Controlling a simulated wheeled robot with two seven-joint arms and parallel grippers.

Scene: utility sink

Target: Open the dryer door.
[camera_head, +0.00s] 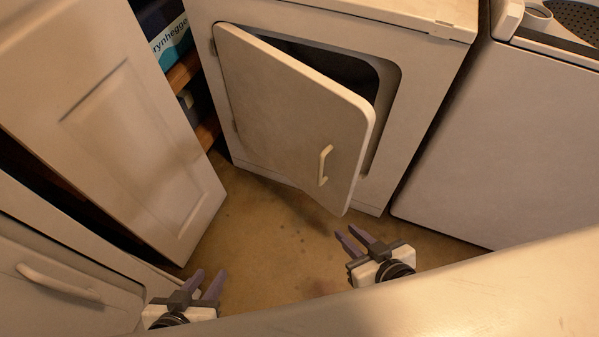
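The dryer (418,57) is a white box at the top centre. Its white door (285,110) stands partly open, hinged at its left edge, with a dark gap along its top and right. A cream handle (324,165) is on the door near its free right edge. My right gripper (355,236) is open and empty, with purple fingers, just below the door's lower right corner and apart from the handle. My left gripper (208,282) is open and empty at the lower left, well away from the dryer door.
A white panelled cabinet door (120,130) stands open at the left. A drawer front with a handle (58,284) is at the lower left. Another white appliance (510,140) stands right of the dryer. A pale surface edge (450,300) crosses the bottom right. Brown floor (265,235) is clear between.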

